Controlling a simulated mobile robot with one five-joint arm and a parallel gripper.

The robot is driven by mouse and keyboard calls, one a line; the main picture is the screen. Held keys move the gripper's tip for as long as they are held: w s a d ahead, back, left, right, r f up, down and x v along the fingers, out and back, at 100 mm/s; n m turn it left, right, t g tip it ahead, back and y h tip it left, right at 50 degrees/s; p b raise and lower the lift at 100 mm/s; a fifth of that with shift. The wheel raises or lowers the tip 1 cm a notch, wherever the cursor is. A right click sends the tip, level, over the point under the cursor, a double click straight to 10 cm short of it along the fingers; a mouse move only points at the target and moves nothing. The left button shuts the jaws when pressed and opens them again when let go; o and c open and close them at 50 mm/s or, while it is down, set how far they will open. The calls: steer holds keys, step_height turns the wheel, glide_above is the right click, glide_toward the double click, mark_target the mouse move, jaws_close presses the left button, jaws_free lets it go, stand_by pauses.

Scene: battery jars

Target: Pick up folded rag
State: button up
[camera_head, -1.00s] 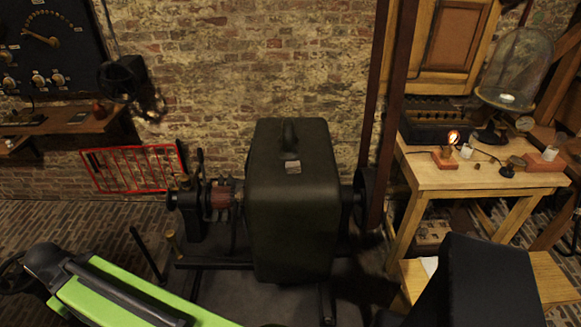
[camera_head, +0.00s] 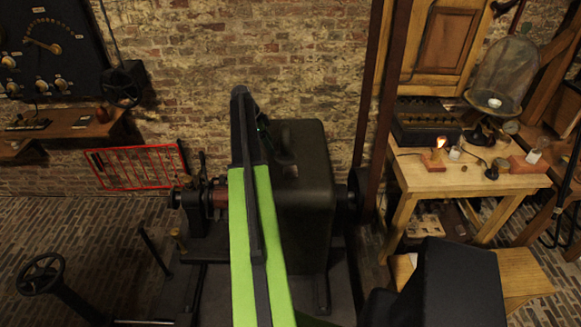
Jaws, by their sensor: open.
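I cannot make out a folded rag in the head view. My green upper arm rises through the middle of the picture, in front of the large dark machine housing (camera_head: 305,205). A dark part of my arm with small green glints lies beyond its top, over the upper left of the housing. My gripper cannot be made out; the arm or the darkness hides it.
A wooden table (camera_head: 465,180) at the right bears a glass bell jar (camera_head: 510,75), a dark slotted box (camera_head: 425,122) and a lit bulb (camera_head: 438,147). A red frame (camera_head: 137,167) leans on the brick wall. A handwheel (camera_head: 40,274) stands at lower left.

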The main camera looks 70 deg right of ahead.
steer(key=s+d, duration=0.1)
steer(key=s, duration=0.1)
steer(key=b, duration=1.2)
glide_toward(289, 169)
steer(key=shift+m, duration=0.3)
steer(key=x, duration=0.4)
steer(key=shift+s+f, duration=0.1)
steer(key=shift+f, duration=0.3)
steer(key=shift+s+d+f, duration=0.1)
steer(key=b+x, duration=0.4)
steer(key=x, duration=0.1)
steer(key=shift+b, duration=0.3)
steer(key=c, duration=1.4)
steer(key=shift+c, duration=0.2)
